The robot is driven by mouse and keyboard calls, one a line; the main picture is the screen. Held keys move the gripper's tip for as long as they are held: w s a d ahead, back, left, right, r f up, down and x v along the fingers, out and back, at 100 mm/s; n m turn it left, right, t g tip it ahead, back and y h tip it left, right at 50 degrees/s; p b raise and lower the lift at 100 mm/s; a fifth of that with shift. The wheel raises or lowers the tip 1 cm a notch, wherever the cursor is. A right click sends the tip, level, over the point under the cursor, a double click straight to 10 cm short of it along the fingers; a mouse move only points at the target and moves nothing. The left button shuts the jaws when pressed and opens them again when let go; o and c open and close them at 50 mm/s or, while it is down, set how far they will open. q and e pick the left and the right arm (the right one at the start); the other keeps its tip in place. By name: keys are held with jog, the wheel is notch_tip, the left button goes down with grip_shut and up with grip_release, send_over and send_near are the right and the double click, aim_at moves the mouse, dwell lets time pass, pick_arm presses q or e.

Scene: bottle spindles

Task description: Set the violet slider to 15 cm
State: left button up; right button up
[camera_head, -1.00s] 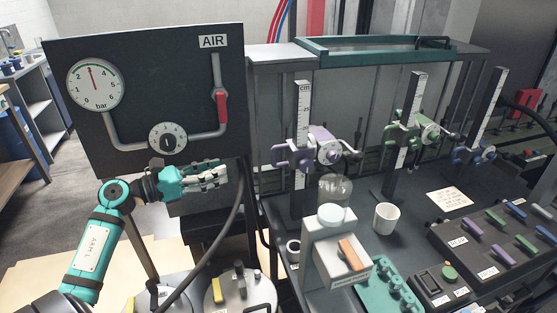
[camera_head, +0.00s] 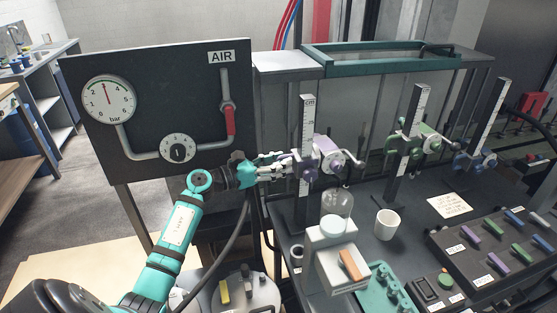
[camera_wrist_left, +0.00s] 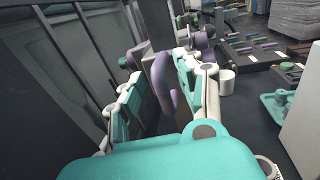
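The violet slider (camera_head: 324,160) sits on the leftmost upright scale (camera_head: 306,118), which is marked in cm. The exact reading is too small to tell. My left gripper (camera_head: 287,164) points right, with its fingertips at the slider's left side. In the left wrist view, the slider's rounded violet part (camera_wrist_left: 163,82) stands between the two fingers of my left gripper (camera_wrist_left: 157,72). The fingers are spread, with a visible gap on the left finger's side, so no firm grasp shows. My right gripper is not in view.
An AIR panel (camera_head: 185,75) with gauge and dial stands left of the scales. A green slider (camera_head: 420,140) and a blue slider (camera_head: 475,160) are on scales to the right. Below the violet slider are a glass-domed grey device (camera_head: 336,260) and a white cup (camera_head: 387,224).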

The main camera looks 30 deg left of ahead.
pick_arm(q)
grip_shut()
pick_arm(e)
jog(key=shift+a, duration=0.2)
pick_arm(q)
jog(key=shift+r, duration=0.1)
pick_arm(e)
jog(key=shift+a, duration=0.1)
